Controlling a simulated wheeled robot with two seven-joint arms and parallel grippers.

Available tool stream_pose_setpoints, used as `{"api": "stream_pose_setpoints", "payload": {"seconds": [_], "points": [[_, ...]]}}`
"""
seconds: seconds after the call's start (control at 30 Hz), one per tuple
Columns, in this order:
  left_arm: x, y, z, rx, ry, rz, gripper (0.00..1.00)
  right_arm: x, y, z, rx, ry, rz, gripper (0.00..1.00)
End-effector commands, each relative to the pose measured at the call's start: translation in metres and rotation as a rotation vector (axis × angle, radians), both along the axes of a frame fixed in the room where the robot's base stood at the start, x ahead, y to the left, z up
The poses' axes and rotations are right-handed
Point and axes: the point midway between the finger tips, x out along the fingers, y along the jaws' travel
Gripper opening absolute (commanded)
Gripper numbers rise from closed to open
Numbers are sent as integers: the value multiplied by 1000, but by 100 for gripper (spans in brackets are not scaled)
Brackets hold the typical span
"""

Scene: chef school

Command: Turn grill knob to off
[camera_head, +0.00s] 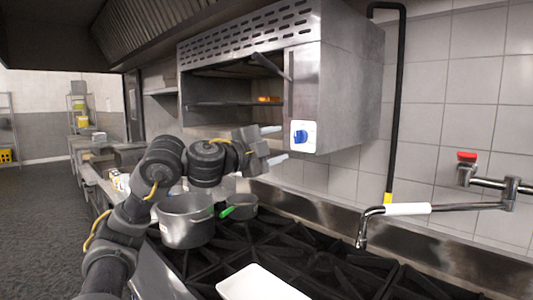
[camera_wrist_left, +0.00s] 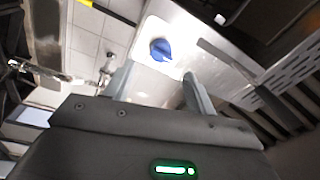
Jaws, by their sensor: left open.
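The grill (camera_head: 350,85) is a steel box on the tiled wall, open at the front, with a slotted top. Its blue knob (camera_head: 300,136) sits on a white plate at the lower right of the front. In the left wrist view the blue knob (camera_wrist_left: 160,49) shows beyond the fingertips, roughly between them. My left gripper (camera_head: 273,144) is open and empty, just left of the knob and apart from it. Its two fingers also show in the left wrist view (camera_wrist_left: 158,85). My right gripper is not in view.
Below is a black stove (camera_head: 320,258) with a large pot (camera_head: 187,222), a smaller pan (camera_head: 240,207) and a white tray (camera_head: 258,285). A pot-filler tap (camera_head: 408,209) with a red handle reaches out from the wall at right. Open floor lies at the far left.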

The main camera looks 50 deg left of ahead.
Motion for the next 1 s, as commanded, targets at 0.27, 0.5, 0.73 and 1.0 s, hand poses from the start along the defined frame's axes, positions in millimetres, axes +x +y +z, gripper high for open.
{"api": "stream_pose_setpoints", "payload": {"seconds": [0.27,0.5,0.73,1.0], "points": [[-34,1,-5,2,1,1,56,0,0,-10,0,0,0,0],[-38,1,-5,-1,3,0,56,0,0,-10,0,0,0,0],[-38,1,-5,-1,2,0,56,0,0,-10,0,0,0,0],[-38,2,-4,-1,2,1,56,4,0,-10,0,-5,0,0]]}}
